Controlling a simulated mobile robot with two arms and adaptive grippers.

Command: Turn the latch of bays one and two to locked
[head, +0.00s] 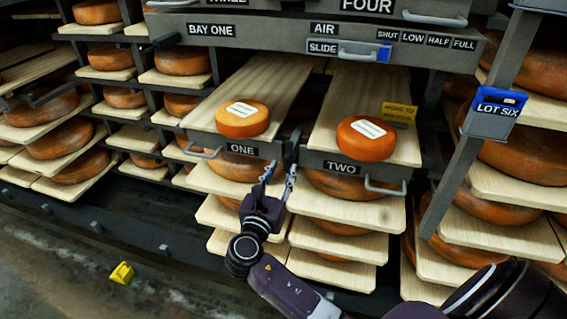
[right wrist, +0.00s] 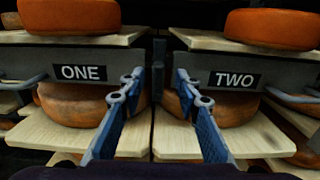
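The drawer fronts of bay one (head: 241,149) and bay two (head: 342,167) are grey, with black labels ONE and TWO. A dark upright piece (head: 291,148), apparently the latch, sits in the gap between them. It also shows in the right wrist view (right wrist: 159,62); which way it is turned I cannot tell. My right gripper (head: 281,174) is open and empty, just in front of and below that gap. In the right wrist view its blue fingers (right wrist: 158,88) stand apart on either side of the gap, below the upright piece. My left gripper is not in view.
An orange cheese wheel with a white label stands on board one (head: 242,119) and another on board two (head: 366,139). Handles (head: 385,187) stick out from the drawers. A slide bar (head: 355,51) runs above. A blue LOT SIX holder (head: 494,112) is at right. A yellow block (head: 122,273) lies on the floor.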

